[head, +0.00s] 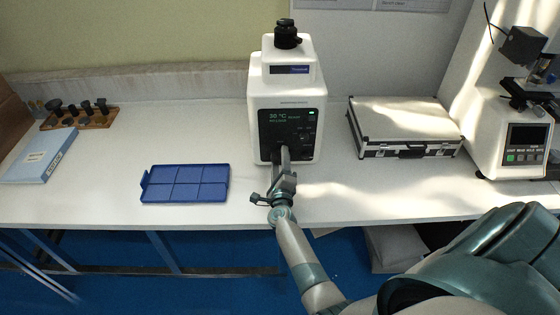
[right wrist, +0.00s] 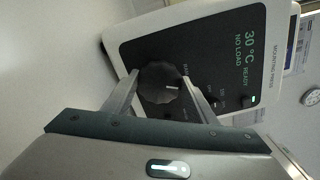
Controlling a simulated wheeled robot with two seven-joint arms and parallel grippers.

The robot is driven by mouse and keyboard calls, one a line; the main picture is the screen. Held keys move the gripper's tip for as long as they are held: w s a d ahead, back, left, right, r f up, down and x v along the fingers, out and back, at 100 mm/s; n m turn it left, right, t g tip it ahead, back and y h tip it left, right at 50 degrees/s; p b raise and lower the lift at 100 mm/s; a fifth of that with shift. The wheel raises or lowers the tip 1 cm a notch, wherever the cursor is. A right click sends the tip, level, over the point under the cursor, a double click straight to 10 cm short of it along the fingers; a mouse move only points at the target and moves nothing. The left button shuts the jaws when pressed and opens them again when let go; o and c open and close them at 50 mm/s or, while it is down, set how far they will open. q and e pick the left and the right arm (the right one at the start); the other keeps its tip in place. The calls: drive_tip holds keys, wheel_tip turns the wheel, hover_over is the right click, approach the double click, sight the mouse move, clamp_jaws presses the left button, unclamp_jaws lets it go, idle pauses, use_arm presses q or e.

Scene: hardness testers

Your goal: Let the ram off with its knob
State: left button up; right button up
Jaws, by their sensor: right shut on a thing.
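The mounting press (head: 286,100) is a white machine with a black front panel, standing at the back middle of the bench. Its display (right wrist: 247,55) reads 30 °C, READY and NO LOAD in the right wrist view. The ram knob (right wrist: 162,83) is a round, dark, ribbed knob with a white pointer line, low on the panel. My right gripper (head: 284,158) reaches the panel from the front, and its two fingers (right wrist: 160,88) are shut on the knob from either side. In the head view the gripper hides the knob. My left gripper is not in view.
A blue compartment tray (head: 186,184) lies left of the press. A silver case (head: 402,126) and a white tester (head: 500,125) stand to the right. A wooden rack (head: 80,120) and a blue-white box (head: 40,156) are at far left. A black cap (head: 287,36) tops the press.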

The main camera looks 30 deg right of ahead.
drive_tip(key=o, duration=1.1)
drive_tip(key=shift+c, duration=0.2)
drive_tip(key=shift+s+a, duration=0.1)
drive_tip(key=shift+s+a, duration=0.25)
drive_tip(key=shift+s, duration=0.2)
drive_tip(key=p+v, duration=0.2)
drive_tip(key=v, duration=1.2)
drive_tip(key=shift+s+a, duration=0.1)
drive_tip(key=shift+s, duration=0.25)
drive_tip(key=shift+v, duration=0.75)
